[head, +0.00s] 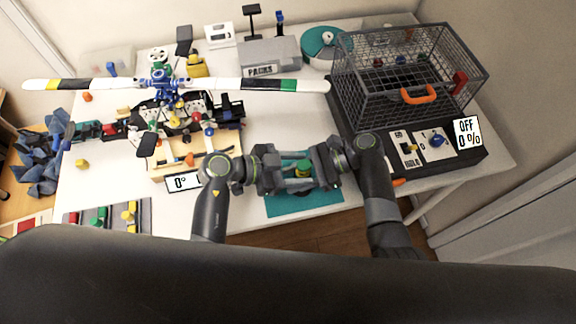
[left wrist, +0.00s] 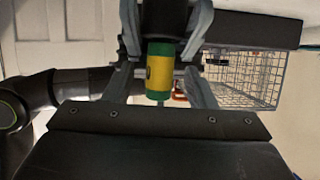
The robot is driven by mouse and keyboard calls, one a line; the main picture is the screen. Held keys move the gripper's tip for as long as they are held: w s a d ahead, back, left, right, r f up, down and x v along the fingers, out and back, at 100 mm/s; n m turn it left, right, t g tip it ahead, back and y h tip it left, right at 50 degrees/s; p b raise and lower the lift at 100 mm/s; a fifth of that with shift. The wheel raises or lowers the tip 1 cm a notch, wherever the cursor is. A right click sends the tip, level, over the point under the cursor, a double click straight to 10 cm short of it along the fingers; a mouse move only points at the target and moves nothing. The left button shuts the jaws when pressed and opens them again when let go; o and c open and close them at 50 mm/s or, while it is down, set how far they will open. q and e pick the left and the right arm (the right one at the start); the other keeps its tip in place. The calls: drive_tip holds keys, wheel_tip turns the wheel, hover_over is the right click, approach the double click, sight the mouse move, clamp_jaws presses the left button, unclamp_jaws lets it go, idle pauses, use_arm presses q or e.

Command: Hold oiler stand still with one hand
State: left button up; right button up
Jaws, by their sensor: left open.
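A small oiler with a green top and yellow body (head: 303,168) stands over the teal mat (head: 308,202). In the left wrist view the green and yellow oiler (left wrist: 160,72) shows between my left fingers. The stand under it is mostly hidden by the grippers. My left gripper (head: 288,170) is open, with its fingers around or just beside the oiler; I cannot tell whether they touch it. My right gripper (head: 325,166) faces it from the right side, close to the oiler. Whether its jaws are open or shut is unclear.
A wire cage (head: 405,75) with an orange handle stands at back right, beside a control panel (head: 435,142) reading OFF 0 %. A propeller assembly (head: 175,85) and a 0° display (head: 182,183) are on the left. A parts tray (head: 118,215) lies front left.

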sight(297, 165)
use_arm(q)
drive_tip(key=shift+c, duration=0.4)
use_arm(e)
drive_tip(key=shift+s+d+f, duration=0.1)
drive_tip(key=shift+s+f, duration=0.05)
drive_tip(key=shift+f, duration=0.1)
use_arm(q)
clamp_jaws()
drive_tip(key=shift+r, duration=1.55)
drive_tip(key=shift+r, duration=2)
drive_tip(key=shift+d, duration=0.1)
use_arm(e)
drive_tip(key=o, duration=1.1)
drive_tip(key=shift+r, duration=0.1)
drive_tip(key=shift+c, duration=0.2)
